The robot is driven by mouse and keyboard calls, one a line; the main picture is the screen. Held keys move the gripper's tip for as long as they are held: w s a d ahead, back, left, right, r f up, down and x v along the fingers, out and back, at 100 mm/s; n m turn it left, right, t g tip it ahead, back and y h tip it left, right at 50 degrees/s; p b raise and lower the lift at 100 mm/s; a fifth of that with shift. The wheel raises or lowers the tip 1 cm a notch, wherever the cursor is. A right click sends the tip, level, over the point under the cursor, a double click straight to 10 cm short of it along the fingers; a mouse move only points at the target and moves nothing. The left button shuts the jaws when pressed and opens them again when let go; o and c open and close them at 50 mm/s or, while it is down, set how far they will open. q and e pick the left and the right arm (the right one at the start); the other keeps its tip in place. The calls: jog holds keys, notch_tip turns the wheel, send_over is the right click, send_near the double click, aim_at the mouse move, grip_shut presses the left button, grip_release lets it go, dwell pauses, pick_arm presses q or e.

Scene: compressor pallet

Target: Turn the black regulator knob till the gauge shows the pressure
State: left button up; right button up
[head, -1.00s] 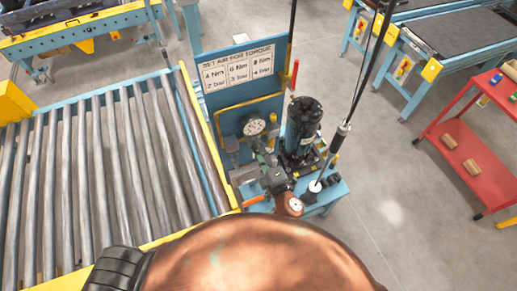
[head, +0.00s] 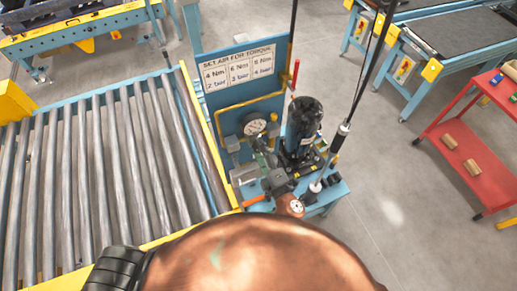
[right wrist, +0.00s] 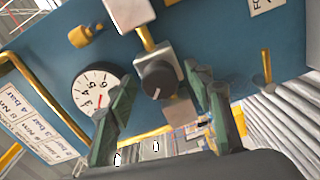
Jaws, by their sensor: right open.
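The black regulator knob (right wrist: 158,78) shows in the right wrist view, on a grey metal block on the blue panel, with a pale pointer line on its face. My right gripper (right wrist: 163,105) is open; its green fingers stand on either side below the knob, apart from it. The left finger overlaps the edge of the white gauge (right wrist: 96,88), whose short red mark sits low on the dial; I cannot read an exact pressure. In the head view the gauge (head: 254,124) is just beyond my right gripper (head: 263,151), which hides the knob. My left gripper is out of view.
A sign (head: 238,68) on the panel pairs 4, 6 and 8 Nm with 2, 3 and 4 bar. A black cylindrical unit (head: 304,125) stands right of the gripper. A roller conveyor (head: 110,180) lies left, a red cart (head: 470,140) far right.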

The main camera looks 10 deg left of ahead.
jog(key=v, duration=1.1)
jog(key=shift+s+d, duration=0.15)
